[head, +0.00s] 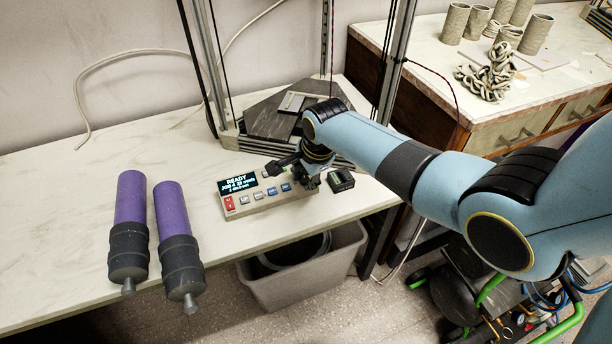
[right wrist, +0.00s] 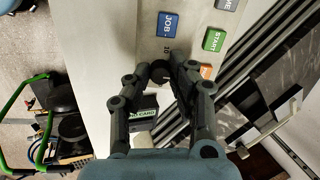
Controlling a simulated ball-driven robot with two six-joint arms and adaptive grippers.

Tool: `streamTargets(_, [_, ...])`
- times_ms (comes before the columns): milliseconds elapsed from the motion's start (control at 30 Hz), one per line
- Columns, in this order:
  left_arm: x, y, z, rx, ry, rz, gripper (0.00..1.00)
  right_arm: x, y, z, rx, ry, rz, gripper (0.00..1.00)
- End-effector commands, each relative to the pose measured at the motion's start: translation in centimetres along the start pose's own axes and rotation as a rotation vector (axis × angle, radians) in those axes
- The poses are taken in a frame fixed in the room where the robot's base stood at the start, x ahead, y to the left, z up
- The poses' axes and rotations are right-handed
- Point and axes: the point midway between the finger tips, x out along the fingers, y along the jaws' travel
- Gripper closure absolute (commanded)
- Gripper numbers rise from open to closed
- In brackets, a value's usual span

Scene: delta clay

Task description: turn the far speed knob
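The control box (head: 260,197) lies on the white table, with a lit screen reading READY and a row of coloured buttons. My right gripper (head: 306,182) is low over the box's right end and hides that corner in the head view. In the right wrist view the far speed knob (right wrist: 159,73) shows as a small dark round shape near the JOB button. The fingertips of my right gripper (right wrist: 161,67) are drawn in close on either side of it and appear to touch it. How the knob is turned cannot be seen. My left gripper is out of view.
A small black card reader (head: 341,180) stands just right of the box. Behind are the printer's frame posts (head: 212,70) and dark bed (head: 275,116). Two purple cartridges (head: 130,200) (head: 172,210) lie at the left. A grey bin (head: 305,273) is below the table edge.

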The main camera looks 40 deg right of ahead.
Motion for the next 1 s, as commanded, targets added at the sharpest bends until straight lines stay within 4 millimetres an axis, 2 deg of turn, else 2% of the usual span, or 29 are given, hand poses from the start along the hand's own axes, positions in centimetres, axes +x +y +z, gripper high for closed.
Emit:
streamTargets(267, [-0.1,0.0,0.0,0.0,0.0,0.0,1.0,0.0,0.0,0.0,-0.017,0.0,0.001,1.0])
streamTargets(467, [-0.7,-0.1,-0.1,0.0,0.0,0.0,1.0,-0.1,-0.1,0.0,-0.093,0.0,0.006,1.0])
streamTargets(1000, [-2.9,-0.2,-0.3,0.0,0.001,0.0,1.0,-0.1,-0.1,0.0,-0.563,0.001,0.033,1.0])
